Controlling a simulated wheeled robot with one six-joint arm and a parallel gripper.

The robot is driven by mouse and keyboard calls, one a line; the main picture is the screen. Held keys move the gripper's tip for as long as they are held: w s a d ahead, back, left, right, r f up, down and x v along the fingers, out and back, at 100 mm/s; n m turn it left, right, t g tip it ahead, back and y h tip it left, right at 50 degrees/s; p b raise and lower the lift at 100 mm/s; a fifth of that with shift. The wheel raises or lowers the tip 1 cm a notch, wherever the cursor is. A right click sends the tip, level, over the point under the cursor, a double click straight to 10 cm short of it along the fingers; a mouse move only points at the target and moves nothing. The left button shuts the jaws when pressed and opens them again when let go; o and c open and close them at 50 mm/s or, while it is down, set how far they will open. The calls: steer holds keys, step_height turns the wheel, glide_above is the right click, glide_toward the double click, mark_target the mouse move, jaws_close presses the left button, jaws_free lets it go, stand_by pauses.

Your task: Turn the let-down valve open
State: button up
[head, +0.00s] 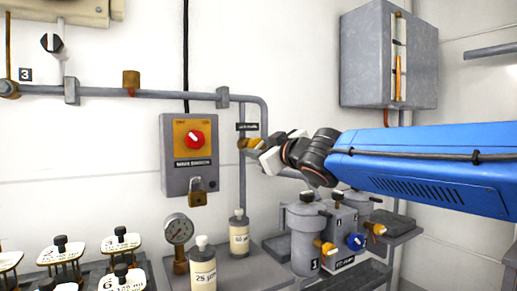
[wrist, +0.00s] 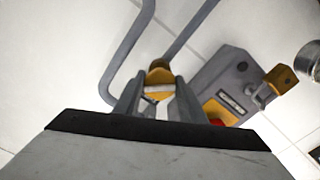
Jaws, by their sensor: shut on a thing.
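The let-down valve (head: 246,143) is a small brass-yellow fitting on the grey vertical pipe, just under a small black label. In the wrist view its yellow body (wrist: 160,75) shows between my two fingertips, with a pale band across it. My gripper (head: 268,154) reaches in from the right and is shut on the valve. The fingers and wrist hide part of the valve in the head view. I cannot tell how far the valve is turned.
A grey box with a red knob (head: 194,138) and a hanging padlock (head: 197,193) is on the wall to the left. Below stand a pressure gauge (head: 179,231), a bottle (head: 239,232) and grey canisters (head: 304,236). A grey cabinet (head: 364,60) hangs above my arm.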

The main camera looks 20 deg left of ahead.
steer(key=n, duration=0.5)
steer(key=shift+n, duration=2.5)
steer(key=o, duration=1)
steer(key=shift+o, duration=0.2)
steer(key=shift+d, duration=0.15)
steer(key=v, duration=1.7)
steer(key=shift+d, duration=0.15)
